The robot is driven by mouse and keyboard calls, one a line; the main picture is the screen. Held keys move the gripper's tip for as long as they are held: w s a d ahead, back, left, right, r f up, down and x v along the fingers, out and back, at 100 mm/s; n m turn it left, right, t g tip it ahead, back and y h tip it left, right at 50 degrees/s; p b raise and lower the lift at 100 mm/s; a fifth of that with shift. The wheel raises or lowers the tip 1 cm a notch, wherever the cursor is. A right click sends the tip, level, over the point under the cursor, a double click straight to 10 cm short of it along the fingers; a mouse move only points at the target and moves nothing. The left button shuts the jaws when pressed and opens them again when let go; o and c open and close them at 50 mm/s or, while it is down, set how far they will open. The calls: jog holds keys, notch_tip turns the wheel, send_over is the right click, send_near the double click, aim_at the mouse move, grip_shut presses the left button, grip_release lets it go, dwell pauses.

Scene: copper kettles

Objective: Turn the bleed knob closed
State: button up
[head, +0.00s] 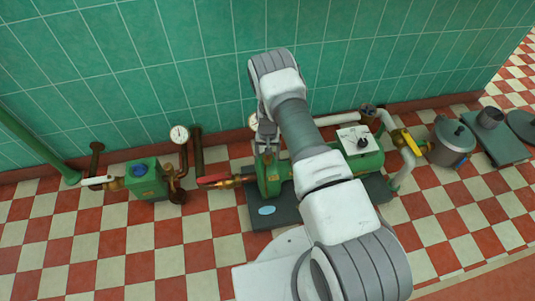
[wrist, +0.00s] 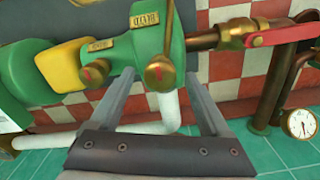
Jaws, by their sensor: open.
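In the wrist view a brass knob (wrist: 160,73) with a red mark sits on the green pump body (wrist: 165,45). A small brass plate (wrist: 145,20) above it has hard-to-read letters that look like a bleed label. My gripper (wrist: 159,80) is open, and the knob appears between its two fingertips, with no clear contact. A second brass knob (wrist: 94,73) with a red mark is left of the left finger, near another plate (wrist: 100,45). In the head view my gripper (head: 266,135) is over the green pump (head: 272,178); my arm hides part of it, and I cannot make out the knob there.
A red lever (head: 214,181) on a brass valve sticks out left of the pump; it also shows in the wrist view (wrist: 290,32). A dial gauge (head: 179,134) and a green box (head: 146,179) stand further left. A white panel (head: 358,139) and a yellow-handled pipe (head: 406,141) are right.

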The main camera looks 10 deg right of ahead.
notch_tip(320, 180, up, 17)
jog(key=p, duration=0.5)
jog(key=shift+p, duration=0.4)
notch_tip(320, 180, up, 16)
jog(key=t, duration=0.1)
send_over(268, 156)
jog(key=s+a+r+n+t, duration=0.1)
jog(key=s+r, duration=0.2)
jog(key=r, duration=0.6)
jog(key=s+r+t, duration=0.1)
jog(key=s+r, duration=0.2)
jog(key=r, duration=0.5)
jog(key=s+r+n+t, duration=0.1)
jog(key=s+r, duration=0.3)
jog(key=s, duration=0.4)
jog(key=s+d+r+t, duration=0.1)
jog(key=s+r, duration=0.3)
jog(key=s, duration=0.4)
jog(key=s+r+n+t, duration=0.1)
jog(key=s+r, duration=0.4)
jog(key=s, duration=0.3)
notch_tip(268, 156, up, 22)
jog(key=p, duration=2.2)
